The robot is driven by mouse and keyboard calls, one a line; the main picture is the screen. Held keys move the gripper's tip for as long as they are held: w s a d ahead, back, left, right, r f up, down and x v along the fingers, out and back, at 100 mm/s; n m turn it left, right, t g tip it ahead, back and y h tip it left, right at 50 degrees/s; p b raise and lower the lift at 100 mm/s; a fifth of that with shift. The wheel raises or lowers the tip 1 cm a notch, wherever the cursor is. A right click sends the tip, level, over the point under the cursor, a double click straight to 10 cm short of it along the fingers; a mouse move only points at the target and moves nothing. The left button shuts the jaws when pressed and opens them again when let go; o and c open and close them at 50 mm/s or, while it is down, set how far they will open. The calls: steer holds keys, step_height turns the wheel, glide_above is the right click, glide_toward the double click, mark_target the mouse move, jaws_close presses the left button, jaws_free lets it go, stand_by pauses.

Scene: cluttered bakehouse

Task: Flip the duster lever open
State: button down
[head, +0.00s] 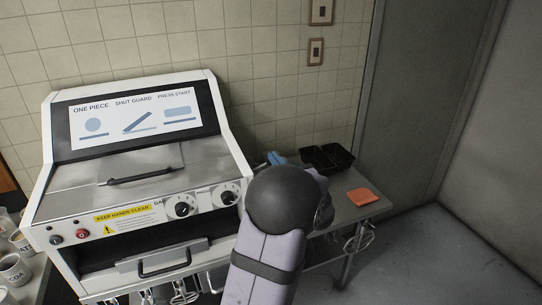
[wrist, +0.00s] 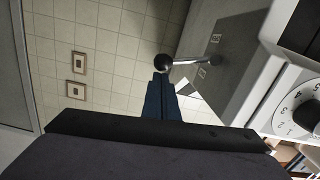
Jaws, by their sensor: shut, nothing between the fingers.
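The duster lever (wrist: 190,61) is a thin metal rod with a black ball knob (wrist: 163,63) at its end. In the wrist view it sticks out from the grey side of the white machine. My gripper (wrist: 160,77) has dark blue fingers that are shut with nothing between them. Their tips are right at the knob in the picture; I cannot tell whether they touch it. In the head view the lever cannot be made out; my arm stands in front of the machine's right side.
The white machine (head: 220,127) has a steel lid, dials and a front handle. A side table (head: 345,208) to its right carries black trays (head: 328,158) and an orange item (head: 363,196). Mugs (head: 14,268) stand at the left. Open floor lies at the right.

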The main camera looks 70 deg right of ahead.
step_height(320, 180, down, 8)
steer(key=s+d+m, duration=0.1)
steer(key=m, duration=0.5)
steer(key=shift+r+m+b, duration=0.2)
steer(key=shift+m+b, duration=0.1)
steer(key=shift+b, duration=0.05)
steer(key=shift+f+y, duration=0.2)
steer(key=shift+y, duration=0.1)
steer(key=shift+r, duration=0.1)
steer(key=s+a+r, duration=0.2)
steer(key=s, duration=0.3)
steer(key=s+a+r+b, duration=0.1)
steer(key=s+a, duration=0.2)
steer(key=s, duration=0.1)
steer(key=shift+s+a+r, duration=0.25)
steer(key=shift+s+r, duration=0.1)
steer(key=shift+s, duration=0.05)
stand_by(0.5)
